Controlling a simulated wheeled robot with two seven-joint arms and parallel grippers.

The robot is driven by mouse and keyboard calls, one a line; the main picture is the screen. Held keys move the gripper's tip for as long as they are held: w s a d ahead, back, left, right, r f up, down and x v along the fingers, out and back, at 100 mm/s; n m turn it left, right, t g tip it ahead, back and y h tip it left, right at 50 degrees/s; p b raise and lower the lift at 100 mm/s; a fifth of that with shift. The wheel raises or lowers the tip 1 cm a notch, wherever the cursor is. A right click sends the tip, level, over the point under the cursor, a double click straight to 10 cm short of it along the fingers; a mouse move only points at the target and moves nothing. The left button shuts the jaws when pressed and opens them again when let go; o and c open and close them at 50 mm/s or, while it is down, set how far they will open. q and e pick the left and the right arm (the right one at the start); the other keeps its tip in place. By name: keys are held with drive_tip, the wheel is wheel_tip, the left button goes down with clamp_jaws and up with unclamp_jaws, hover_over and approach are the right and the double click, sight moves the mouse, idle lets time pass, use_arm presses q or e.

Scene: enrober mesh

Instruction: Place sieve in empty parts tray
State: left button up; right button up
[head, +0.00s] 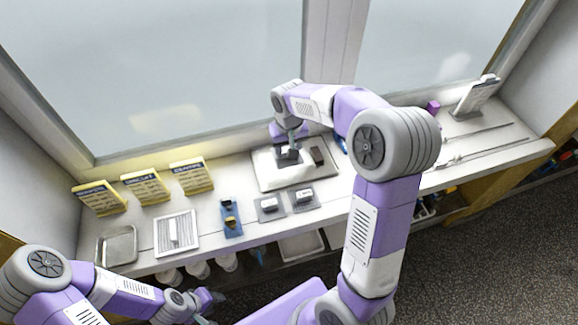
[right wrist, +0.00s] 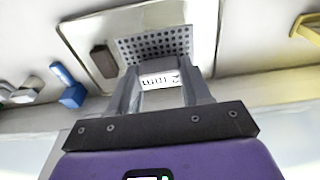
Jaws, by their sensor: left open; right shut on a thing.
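The sieve is a dark perforated plate (right wrist: 155,46) with a white label at its near end. My right gripper (right wrist: 160,88) is shut on it at the labelled end. In the head view my right gripper (head: 287,148) is over a pale tray (head: 268,181), with the dark sieve beneath it. I cannot tell whether the sieve touches this tray. A brown block (head: 317,155) lies in the same tray. An empty metal tray (head: 117,246) lies at the left end of the counter. My left gripper (head: 212,302) is open and empty, low in front of the counter.
Several yellow boxes (head: 145,187) stand along the window. A white vented plate (head: 176,234), a blue holder (head: 231,217) and two dark pads (head: 270,208) lie between the trays. Rods (head: 480,140) lie at right. Cups (head: 197,269) stand below the counter.

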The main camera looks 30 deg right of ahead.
sight(289, 160)
wheel_tip(289, 160, down, 7)
drive_tip(key=shift+f+b, duration=0.2)
drive_tip(key=shift+b, duration=0.55)
drive_tip(key=shift+f, duration=0.15)
drive_tip(key=o, duration=1.1)
drive_tip(key=shift+r, duration=0.2)
drive_tip(key=r+p, duration=0.1)
drive_tip(key=r, duration=0.3)
drive_tip(key=s+r+p, duration=0.1)
drive_tip(key=r, duration=0.6)
drive_tip(key=shift+s+a+r+p, duration=0.15)
drive_tip(key=shift+a+r+p, duration=0.05)
drive_tip(key=shift+r+p, duration=0.2)
drive_tip(key=shift+r, duration=0.1)
